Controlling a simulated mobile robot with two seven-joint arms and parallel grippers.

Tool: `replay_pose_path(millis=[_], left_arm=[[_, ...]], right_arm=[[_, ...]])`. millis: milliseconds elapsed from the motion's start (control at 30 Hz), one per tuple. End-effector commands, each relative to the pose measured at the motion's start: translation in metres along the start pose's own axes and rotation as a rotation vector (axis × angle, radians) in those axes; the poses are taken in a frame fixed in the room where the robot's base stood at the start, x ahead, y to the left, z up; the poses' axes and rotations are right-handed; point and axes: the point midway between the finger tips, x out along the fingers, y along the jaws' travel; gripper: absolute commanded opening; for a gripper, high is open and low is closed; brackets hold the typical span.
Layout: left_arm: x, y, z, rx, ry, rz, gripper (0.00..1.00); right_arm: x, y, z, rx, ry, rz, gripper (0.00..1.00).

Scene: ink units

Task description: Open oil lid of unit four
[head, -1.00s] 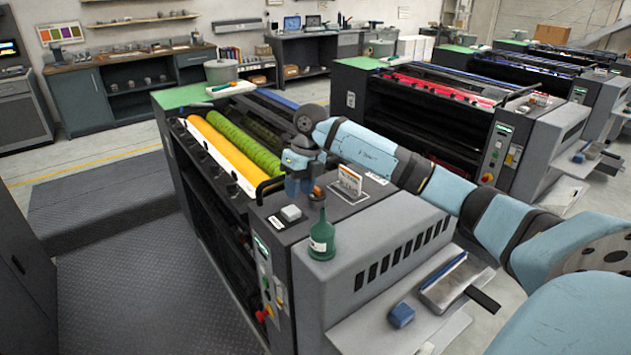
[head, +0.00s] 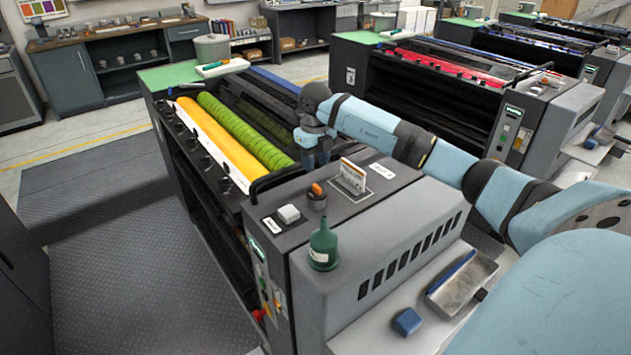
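The nearest ink unit (head: 395,235), with yellow and green rollers, fills the middle of the head view. A small label (head: 383,171) on its top is too blurred to read surely. I cannot tell which part is the oil lid. My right gripper (head: 318,160) points down behind the cup and beside the card holder, apart from the cap. Its fingertips are too dark and small to read. My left gripper is out of view.
A white card holder (head: 352,177) and a green bottle (head: 323,247) stand on the unit. A metal tray (head: 462,283) and a blue block (head: 407,321) lie on its side shelf. More units (head: 440,75) stand behind. The floor at left is clear.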

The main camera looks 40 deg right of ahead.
Motion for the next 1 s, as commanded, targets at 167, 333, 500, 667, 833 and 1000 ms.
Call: replay_pose_path(millis=[167,333,500,667,833,1000], left_arm=[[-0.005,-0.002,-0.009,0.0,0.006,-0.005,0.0],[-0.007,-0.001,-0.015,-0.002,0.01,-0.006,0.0],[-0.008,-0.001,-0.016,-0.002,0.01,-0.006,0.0],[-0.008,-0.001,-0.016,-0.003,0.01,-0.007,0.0],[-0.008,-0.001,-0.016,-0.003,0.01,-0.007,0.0],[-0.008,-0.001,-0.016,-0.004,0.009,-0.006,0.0]], right_arm=[[0.038,0.001,-0.001,0.001,0.005,0.002,0.38],[0.063,0.001,0.0,0.001,0.002,0.002,0.38],[0.076,0.0,0.0,0.0,0.001,0.0,0.38],[0.079,0.0,0.0,0.0,-0.001,0.0,0.38],[0.079,0.0,0.0,0.0,0.0,0.0,0.34],[0.079,0.0,0.0,0.0,0.0,0.0,0.0]])
